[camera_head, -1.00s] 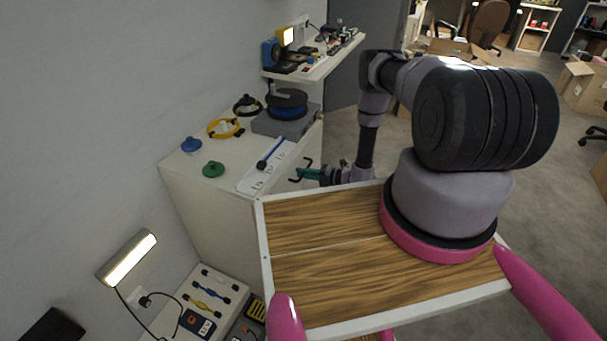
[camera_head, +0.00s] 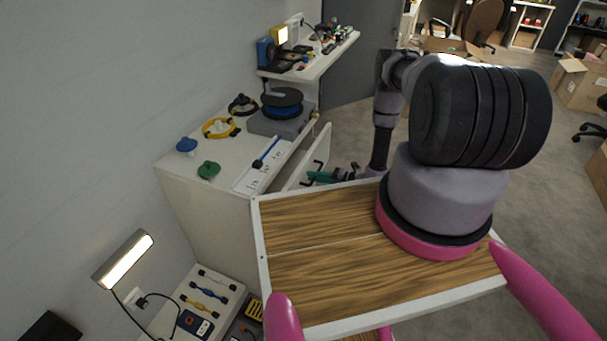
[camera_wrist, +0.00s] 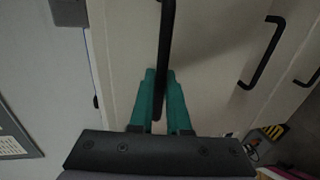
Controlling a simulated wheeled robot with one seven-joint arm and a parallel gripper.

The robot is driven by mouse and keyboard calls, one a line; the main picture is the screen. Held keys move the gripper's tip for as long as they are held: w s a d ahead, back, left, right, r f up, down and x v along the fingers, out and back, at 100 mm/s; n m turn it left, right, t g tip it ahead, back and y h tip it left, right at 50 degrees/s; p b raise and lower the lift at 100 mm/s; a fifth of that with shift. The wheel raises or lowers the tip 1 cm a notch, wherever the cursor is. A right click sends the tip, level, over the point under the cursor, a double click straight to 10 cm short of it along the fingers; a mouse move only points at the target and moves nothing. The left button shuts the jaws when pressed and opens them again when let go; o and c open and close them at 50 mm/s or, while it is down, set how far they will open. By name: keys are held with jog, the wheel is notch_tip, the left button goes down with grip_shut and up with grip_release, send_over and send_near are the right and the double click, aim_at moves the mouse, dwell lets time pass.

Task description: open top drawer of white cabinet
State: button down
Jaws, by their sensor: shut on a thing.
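The white cabinet (camera_head: 200,195) stands against the wall, left of centre in the head view. Its top drawer (camera_head: 312,155) stands partly pulled out toward my arm. My gripper (camera_head: 318,178) is at the drawer's front, partly hidden there by my base. In the wrist view, the green fingers of my gripper (camera_wrist: 161,95) are shut on a black bar handle (camera_wrist: 165,50), one finger on each side. Other black handles show on the lower drawer fronts, one of them right of the fingers (camera_wrist: 266,55).
On the cabinet top lie a grey box with a dark spool (camera_head: 283,105), a yellow ring (camera_head: 221,128), and blue and green knobs. A wall shelf (camera_head: 312,60) holds small devices above. Open floor lies beyond my arm; cartons (camera_head: 578,85) stand far right.

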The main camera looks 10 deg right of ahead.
jog(key=f+v, duration=0.1)
jog(key=v, duration=0.7)
jog(key=f+v, duration=0.2)
jog(key=v, duration=0.7)
jog(key=shift+s+d+f, duration=0.3)
jog(key=shift+d, duration=0.2)
jog(key=c, duration=1.2)
grip_release()
jog(key=v, duration=1)
jog(key=shift+s+d, duration=0.2)
jog(key=shift+d, duration=0.15)
jog(key=shift+r, duration=0.1)
